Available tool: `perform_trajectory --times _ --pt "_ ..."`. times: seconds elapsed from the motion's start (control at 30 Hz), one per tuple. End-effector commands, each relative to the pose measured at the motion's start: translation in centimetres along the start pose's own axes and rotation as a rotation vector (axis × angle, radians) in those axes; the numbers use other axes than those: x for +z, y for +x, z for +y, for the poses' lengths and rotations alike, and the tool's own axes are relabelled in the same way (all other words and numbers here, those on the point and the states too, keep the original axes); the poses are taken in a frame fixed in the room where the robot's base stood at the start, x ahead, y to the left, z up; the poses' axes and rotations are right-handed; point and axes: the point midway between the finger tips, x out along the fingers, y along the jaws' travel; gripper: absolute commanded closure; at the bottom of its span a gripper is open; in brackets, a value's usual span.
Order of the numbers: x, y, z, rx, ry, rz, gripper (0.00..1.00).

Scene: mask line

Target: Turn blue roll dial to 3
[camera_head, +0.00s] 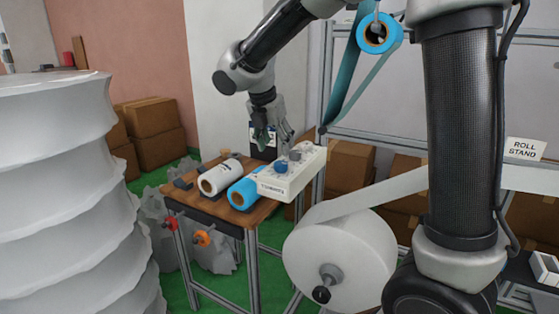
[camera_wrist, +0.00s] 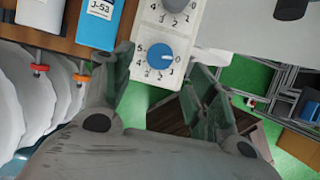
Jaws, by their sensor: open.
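The blue dial (camera_wrist: 159,55) sits on a white control box (camera_wrist: 166,90) with printed numbers around it. Its pointer setting is too small to read surely. In the head view the blue dial (camera_head: 281,167) is on the near part of the box (camera_head: 300,176), in front of a grey dial (camera_head: 294,154). My gripper (camera_head: 272,138) is open and empty, above and behind the box. In the wrist view my gripper's two fingers (camera_wrist: 158,68) stand apart, one to each side of the blue dial, with no contact visible.
A blue roll (camera_head: 243,193) and a white roll (camera_head: 220,176) lie beside the box on a wooden table (camera_head: 222,211). A large white roll (camera_head: 340,256) stands in front right. A metal frame (camera_head: 326,85) rises behind. Cardboard boxes (camera_head: 150,118) are stacked at back left.

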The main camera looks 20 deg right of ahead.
Motion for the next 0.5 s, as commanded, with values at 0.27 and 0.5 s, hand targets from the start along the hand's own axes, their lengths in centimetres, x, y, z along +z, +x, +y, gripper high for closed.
perform_trajectory --times 0.27,0.5 --pt "-0.1 4.7 -0.1 -0.004 0.002 0.002 0.43" --pt "0.0 6.8 0.0 -0.001 0.003 0.001 0.43"
